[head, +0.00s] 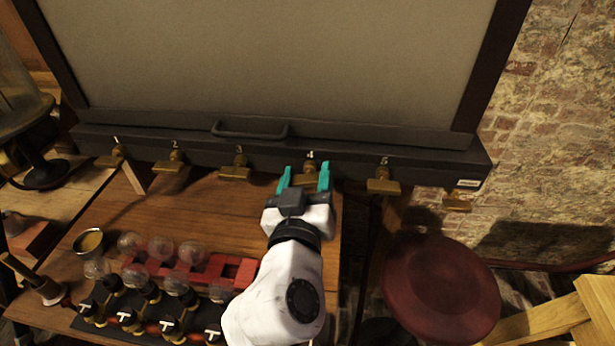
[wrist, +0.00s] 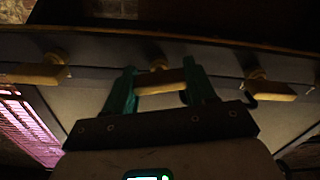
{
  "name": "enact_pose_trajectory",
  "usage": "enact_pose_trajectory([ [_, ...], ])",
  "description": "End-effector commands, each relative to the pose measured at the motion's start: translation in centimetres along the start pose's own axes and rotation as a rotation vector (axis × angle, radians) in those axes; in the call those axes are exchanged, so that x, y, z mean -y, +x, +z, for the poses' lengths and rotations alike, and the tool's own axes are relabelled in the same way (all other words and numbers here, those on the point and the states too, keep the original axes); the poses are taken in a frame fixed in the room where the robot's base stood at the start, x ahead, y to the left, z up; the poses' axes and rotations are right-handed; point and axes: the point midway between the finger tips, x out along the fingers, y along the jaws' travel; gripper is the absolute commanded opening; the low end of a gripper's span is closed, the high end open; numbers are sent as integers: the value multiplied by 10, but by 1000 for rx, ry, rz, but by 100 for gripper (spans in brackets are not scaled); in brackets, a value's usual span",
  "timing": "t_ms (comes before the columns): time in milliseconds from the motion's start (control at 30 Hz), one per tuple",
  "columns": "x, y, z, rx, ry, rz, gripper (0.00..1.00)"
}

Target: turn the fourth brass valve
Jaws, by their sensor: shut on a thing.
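A row of numbered brass valves with flat handles runs along the dark rail. The fourth brass valve (head: 310,168) sits under the number 4, partly hidden by my gripper. My gripper (head: 305,178) has teal fingers, one on each side of this valve's handle, and is shut on it. In the wrist view the handle (wrist: 160,80) lies crosswise between the fingers of my gripper (wrist: 159,84). The third valve (head: 236,170) is to the left and the fifth valve (head: 383,182) to the right, both clear of my gripper.
A wooden bench (head: 200,215) below holds glass bulbs (head: 190,252), red blocks (head: 245,270) and a metal cup (head: 90,241). A round red stool seat (head: 440,290) stands at the lower right. Another brass piece (head: 457,203) hangs at the rail's right end.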

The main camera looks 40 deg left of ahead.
Motion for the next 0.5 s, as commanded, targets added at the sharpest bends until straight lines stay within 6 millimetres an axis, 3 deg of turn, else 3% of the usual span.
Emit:
enact_pose_trajectory([
  [500, 1, 0, -1, 0, -492, 0, 25],
])
